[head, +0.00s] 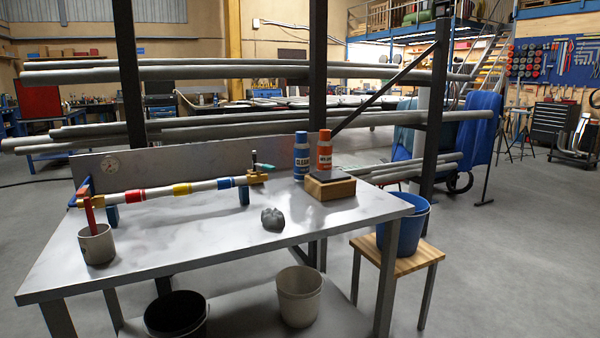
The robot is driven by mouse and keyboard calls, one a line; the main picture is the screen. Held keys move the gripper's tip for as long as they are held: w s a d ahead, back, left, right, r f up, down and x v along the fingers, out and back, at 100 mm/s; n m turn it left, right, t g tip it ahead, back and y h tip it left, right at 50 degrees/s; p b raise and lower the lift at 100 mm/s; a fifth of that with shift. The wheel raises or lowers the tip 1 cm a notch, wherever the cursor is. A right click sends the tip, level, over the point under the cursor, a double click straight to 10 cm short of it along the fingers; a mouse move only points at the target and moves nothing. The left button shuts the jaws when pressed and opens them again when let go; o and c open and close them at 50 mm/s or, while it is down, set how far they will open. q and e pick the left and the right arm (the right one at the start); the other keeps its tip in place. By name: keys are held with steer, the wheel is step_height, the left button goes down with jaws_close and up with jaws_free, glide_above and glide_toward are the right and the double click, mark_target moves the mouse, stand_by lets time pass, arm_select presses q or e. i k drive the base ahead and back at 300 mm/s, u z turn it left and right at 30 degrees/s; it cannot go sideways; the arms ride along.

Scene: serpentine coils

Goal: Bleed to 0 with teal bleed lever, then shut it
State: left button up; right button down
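A teal lever (264,168) sits on a brass valve (257,178) at the right end of a white pipe (205,186) with blue, yellow and red bands. The pipe runs along the back of the metal table on blue supports. At the pipe's left end are brass fittings (78,200) and a red piece (88,212) pointing down into a grey cup (97,246). Whether the teal lever is open or shut I cannot tell. Neither gripper is in view.
A blue bucket (403,222) stands on a stool at the right. The table's front middle is clear.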

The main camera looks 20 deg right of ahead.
mark_target(258, 166)
steer(key=z, duration=1.5)
steer(key=i, duration=0.95)
steer(key=u, duration=0.5)
